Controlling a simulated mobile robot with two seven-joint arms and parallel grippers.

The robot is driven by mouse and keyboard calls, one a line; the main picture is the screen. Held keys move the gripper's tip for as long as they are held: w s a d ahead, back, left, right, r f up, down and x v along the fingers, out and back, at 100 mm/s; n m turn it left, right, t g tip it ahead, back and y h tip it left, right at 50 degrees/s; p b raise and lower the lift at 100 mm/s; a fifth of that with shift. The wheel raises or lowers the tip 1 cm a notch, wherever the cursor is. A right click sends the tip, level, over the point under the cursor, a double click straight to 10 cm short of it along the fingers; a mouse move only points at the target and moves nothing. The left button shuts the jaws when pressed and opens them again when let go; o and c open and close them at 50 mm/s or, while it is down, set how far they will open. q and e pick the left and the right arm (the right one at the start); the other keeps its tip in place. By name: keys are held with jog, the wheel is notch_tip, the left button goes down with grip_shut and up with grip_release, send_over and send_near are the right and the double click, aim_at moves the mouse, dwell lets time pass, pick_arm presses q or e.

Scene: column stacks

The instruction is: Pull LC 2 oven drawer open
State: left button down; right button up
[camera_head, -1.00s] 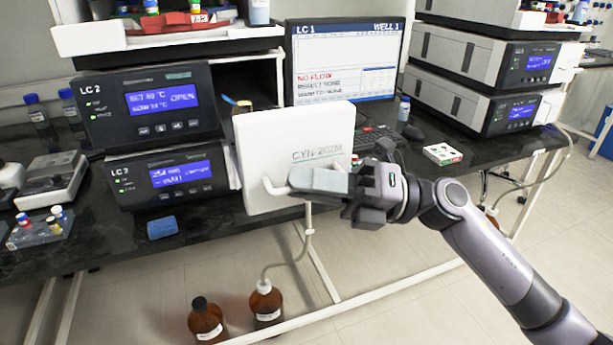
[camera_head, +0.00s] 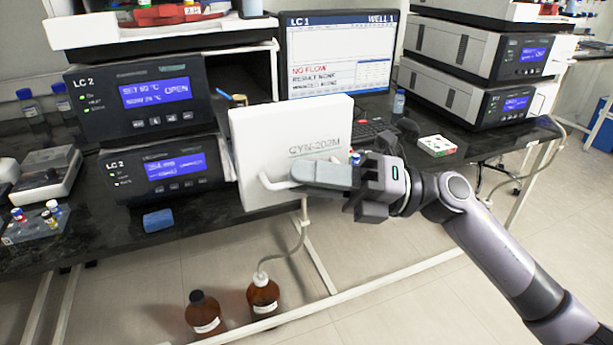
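The LC 2 oven drawer shows as a white front panel (camera_head: 265,140) marked "CYN-202M", with a white bar handle (camera_head: 270,181) low on it. The panel stands out in front of the LC 2 stack, with a dark opening behind it. The upper LC 2 unit (camera_head: 150,122) has a blue display reading "OPEN". My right gripper (camera_head: 322,175) is at the handle from the right, with its fingers closed around the bar; they hide most of it. My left gripper is not in view.
A second LC 2 unit (camera_head: 130,190) sits below the upper one. A monitor (camera_head: 336,80) stands behind the drawer. Brown bottles (camera_head: 263,300) stand on the floor below. Floor at the front right is open.

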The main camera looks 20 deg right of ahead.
jog(key=b+v, duration=0.1)
jog(key=v, duration=0.5)
jog(key=shift+d, duration=0.2)
jog(key=shift+s, duration=0.1)
jog(key=shift+d, duration=0.1)
